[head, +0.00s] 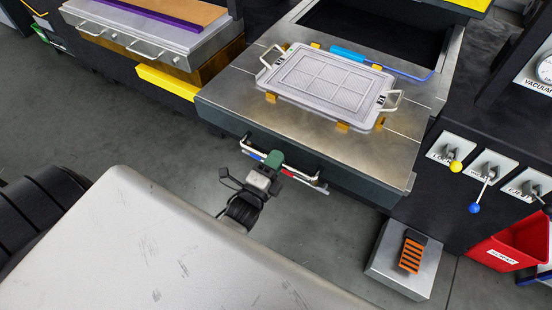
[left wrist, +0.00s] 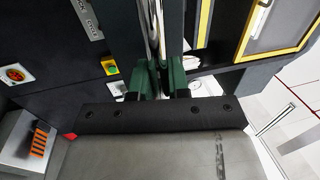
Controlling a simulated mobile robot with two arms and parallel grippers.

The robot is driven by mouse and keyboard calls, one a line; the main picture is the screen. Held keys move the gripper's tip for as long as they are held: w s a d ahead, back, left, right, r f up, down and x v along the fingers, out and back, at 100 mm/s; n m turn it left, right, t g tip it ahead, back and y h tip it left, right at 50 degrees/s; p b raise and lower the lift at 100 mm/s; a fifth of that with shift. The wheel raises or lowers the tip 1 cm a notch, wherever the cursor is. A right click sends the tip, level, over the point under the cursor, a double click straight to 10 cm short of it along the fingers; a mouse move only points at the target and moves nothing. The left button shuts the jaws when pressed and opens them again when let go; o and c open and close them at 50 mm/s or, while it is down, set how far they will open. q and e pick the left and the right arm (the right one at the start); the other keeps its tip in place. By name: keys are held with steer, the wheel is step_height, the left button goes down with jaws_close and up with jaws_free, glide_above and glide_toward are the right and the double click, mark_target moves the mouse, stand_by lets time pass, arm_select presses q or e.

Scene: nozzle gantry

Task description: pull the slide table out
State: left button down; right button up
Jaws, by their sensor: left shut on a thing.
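The slide table (head: 240,95) is a flat steel top with a dark green front face, in the middle of the head view. A bar handle (head: 318,183) runs along its front face. My left gripper (head: 273,160) is shut on the handle near its middle. In the left wrist view, its green fingers (left wrist: 160,80) are closed around the bar, and the contact is partly hidden. A grey ribbed tray (head: 330,82) with two white handles lies on the slide table between orange locating blocks. My right gripper is out of view.
A dark opening (head: 380,35) lies behind the slide table. Levers (head: 453,155) and a red bin (head: 515,240) are at the right. A grey step (head: 390,265) with an orange-and-black pad stands on the floor. Open floor (head: 110,110) shows at the left.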

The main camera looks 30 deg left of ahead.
arm_select(q)
steer(key=c, duration=1.1)
jaws_free()
steer(key=shift+w, duration=0.1)
steer(key=s+f+b, duration=0.2)
steer(key=s+b, duration=0.1)
steer(key=s, duration=0.7)
steer(key=shift+s+a, duration=0.15)
steer(key=shift+s, duration=0.2)
